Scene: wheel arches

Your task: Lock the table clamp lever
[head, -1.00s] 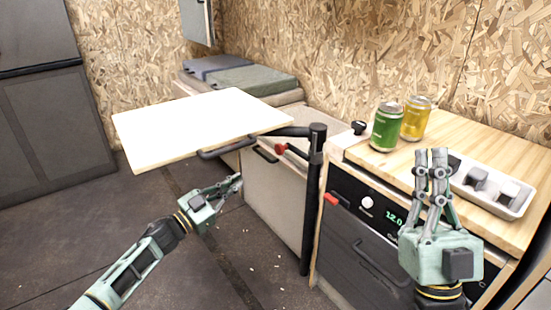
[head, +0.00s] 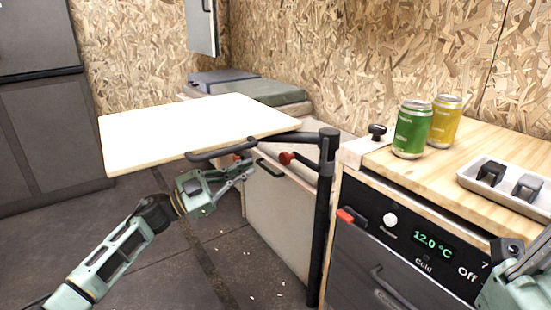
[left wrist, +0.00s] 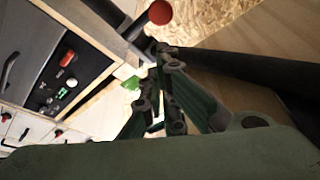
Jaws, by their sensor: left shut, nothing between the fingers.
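The pale tabletop (head: 190,130) is held by a black arm on the upright black post (head: 320,215). A short lever with a red knob (head: 286,158) sticks out from the post below that arm. Another small red part (head: 239,156) shows under the tabletop edge, partly hidden by my left gripper. My left gripper (head: 250,166) is shut and empty, just below the tabletop edge and left of the red-knobbed lever. A red ball knob (left wrist: 160,12) is at the top of the left wrist view, beyond the fingers (left wrist: 160,78). My right gripper (head: 518,270) is cut off at the right edge.
A cabinet with a dark front panel and display (head: 432,239) stands right of the post. Its wooden counter holds a green can (head: 411,132), a yellow can (head: 446,120) and a pale tray (head: 510,190). Open floor lies at left.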

